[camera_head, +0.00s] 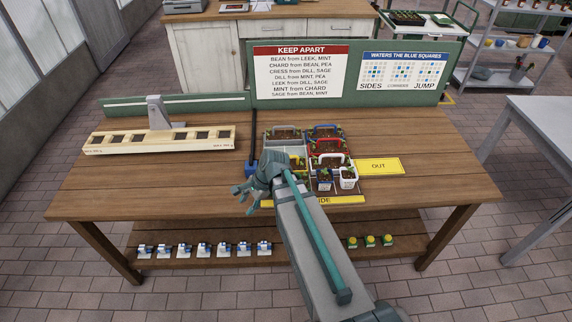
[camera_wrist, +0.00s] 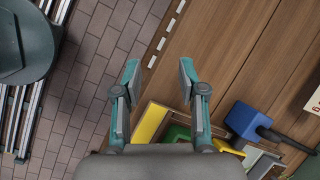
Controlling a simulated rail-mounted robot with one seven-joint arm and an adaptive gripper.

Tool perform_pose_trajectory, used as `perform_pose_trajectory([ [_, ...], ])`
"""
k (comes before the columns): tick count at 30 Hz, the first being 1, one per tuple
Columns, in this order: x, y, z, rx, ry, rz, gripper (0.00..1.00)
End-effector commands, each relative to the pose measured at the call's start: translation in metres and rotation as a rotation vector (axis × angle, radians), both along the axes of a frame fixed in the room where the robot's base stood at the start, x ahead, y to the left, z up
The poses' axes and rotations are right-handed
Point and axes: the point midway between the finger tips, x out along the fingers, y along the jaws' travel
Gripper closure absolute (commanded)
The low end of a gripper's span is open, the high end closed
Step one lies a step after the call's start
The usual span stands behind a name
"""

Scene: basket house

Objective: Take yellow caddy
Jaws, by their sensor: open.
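My gripper (camera_head: 243,199) is at the front edge of the bench, left of the tray of planted caddies (camera_head: 313,128). It also shows in the wrist view (camera_wrist: 159,78), its fingers apart with nothing between them. My arm and gripper hide the tray's front left part in the head view. A small yellow edge (camera_wrist: 228,148) beside something green shows past the right finger in the wrist view; I cannot tell whether it is the yellow caddy. Red (camera_head: 318,146), blue (camera_head: 326,128) and white (camera_head: 348,176) caddies show in the tray area.
A yellow OUT sign (camera_head: 378,166) lies right of the tray, and a yellow strip (camera_head: 341,200) lies in front. A wooden slotted rack (camera_head: 160,138) stands left. A lower shelf (camera_head: 210,254) holds several small blue-white and yellow-green items. The bench's left front is bare.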

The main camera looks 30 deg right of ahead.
Motion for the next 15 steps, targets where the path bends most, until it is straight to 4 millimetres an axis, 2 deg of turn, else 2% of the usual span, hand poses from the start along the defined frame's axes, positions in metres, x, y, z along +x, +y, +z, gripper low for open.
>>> perform_pose_trajectory([
  [1,0.022,-0.018,0.015,0.010,-0.010,-0.058,0.59],
  [5,0.061,-0.075,0.046,0.026,-0.005,-0.212,0.59],
  [6,0.071,-0.096,0.056,0.028,-0.002,-0.258,0.59],
  [9,0.087,-0.149,0.077,0.024,0.013,-0.362,0.59],
  [12,0.093,-0.192,0.097,0.021,0.027,-0.445,0.59],
  [15,0.094,-0.221,0.111,0.018,0.039,-0.500,0.59],
])
